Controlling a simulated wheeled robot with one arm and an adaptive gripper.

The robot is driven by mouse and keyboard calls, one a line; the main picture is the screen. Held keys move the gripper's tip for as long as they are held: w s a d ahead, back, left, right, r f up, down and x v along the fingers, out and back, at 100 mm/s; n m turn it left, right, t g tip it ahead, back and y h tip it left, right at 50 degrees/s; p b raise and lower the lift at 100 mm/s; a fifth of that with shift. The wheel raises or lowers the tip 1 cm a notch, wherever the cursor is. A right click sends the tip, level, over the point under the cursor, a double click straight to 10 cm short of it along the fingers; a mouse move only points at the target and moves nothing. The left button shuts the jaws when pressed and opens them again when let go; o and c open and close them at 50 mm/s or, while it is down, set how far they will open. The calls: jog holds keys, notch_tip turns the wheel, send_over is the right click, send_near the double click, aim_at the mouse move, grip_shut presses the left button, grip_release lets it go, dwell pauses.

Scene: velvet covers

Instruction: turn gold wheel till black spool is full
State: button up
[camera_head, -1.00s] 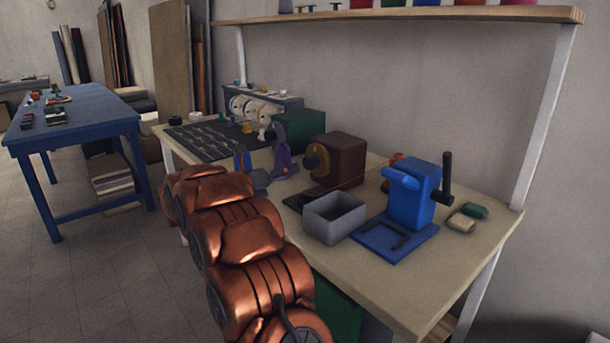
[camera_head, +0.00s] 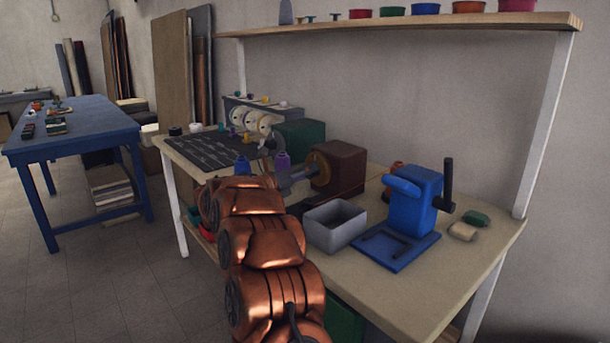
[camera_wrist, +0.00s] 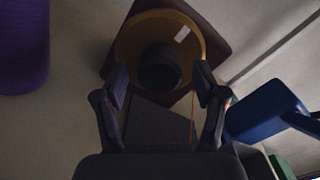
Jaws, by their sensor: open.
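The gold wheel (camera_head: 319,168) is on the left face of the dark brown machine (camera_head: 345,166) on the bench. In the wrist view the gold wheel (camera_wrist: 128,45) is a disc with a small pale mark (camera_wrist: 182,33). A short dark cylinder (camera_wrist: 160,68) stands out from its middle; I cannot tell whether this is the black spool or a hub. My gripper (camera_wrist: 160,85) is open, its fingers on either side of this cylinder and apart from it. In the head view my gripper (camera_head: 300,174) is just left of the wheel. How full any black spool is does not show.
A purple spool (camera_head: 283,163) and blue spool (camera_head: 242,166) stand left of the machine. A grey open box (camera_head: 336,226) and blue clamp-like device (camera_head: 412,205) stand to the right. A green box (camera_head: 300,138) is behind.

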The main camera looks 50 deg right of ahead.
jog(key=c, duration=1.1)
jog(key=shift+c, duration=0.2)
jog(key=p, duration=0.3)
jog(key=shift+r+m, duration=0.2)
jog(key=shift+m, duration=0.2)
jog(key=shift+m+p, duration=0.4)
jog(key=shift+p, duration=0.6)
